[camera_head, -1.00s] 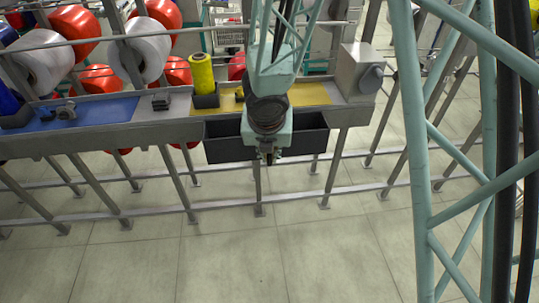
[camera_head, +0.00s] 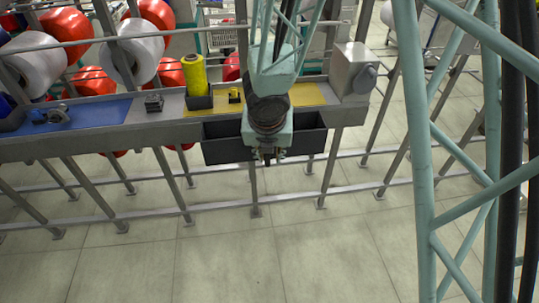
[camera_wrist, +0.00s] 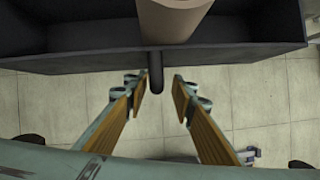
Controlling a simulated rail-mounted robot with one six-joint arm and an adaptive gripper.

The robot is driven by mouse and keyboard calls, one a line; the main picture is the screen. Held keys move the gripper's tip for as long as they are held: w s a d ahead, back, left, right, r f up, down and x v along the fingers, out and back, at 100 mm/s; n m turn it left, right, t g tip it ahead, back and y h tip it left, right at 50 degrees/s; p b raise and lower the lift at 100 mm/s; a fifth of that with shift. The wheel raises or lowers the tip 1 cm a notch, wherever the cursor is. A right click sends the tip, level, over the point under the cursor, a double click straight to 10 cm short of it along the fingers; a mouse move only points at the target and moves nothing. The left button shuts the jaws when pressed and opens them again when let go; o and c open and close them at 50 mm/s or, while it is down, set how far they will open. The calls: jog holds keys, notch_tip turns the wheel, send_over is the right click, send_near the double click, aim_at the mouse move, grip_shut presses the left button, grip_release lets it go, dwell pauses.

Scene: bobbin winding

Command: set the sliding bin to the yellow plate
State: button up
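The sliding bin (camera_head: 224,150) is a long dark grey open trough on the front of the rail, below the yellow plate (camera_head: 309,94). The plate reaches a little past the bin's left end; their right ends are nearly level. My gripper (camera_head: 267,157) is in front of the bin's middle and hides part of it. In the wrist view the gripper (camera_wrist: 160,84) is open, its fingers on either side of a dark rounded handle (camera_wrist: 155,74) on the bin's front wall (camera_wrist: 85,57). I see a gap on both sides of the handle.
A yellow bobbin (camera_head: 193,74) stands in a dark holder at the plate's left end. A blue plate (camera_head: 95,113) lies further left. A grey motor box (camera_head: 350,70) is at the rail's right end. A tan cylinder (camera_wrist: 172,18) rises in the bin area.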

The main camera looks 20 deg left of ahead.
jog(key=shift+s+r, duration=0.15)
jog(key=shift+r, duration=0.1)
jog(key=a+v, duration=0.1)
jog(key=v, duration=1)
jog(key=shift+d+r, duration=0.4)
jog(key=shift+d, duration=0.1)
dwell(0.6)
jog(key=shift+s, duration=0.1)
dwell(0.4)
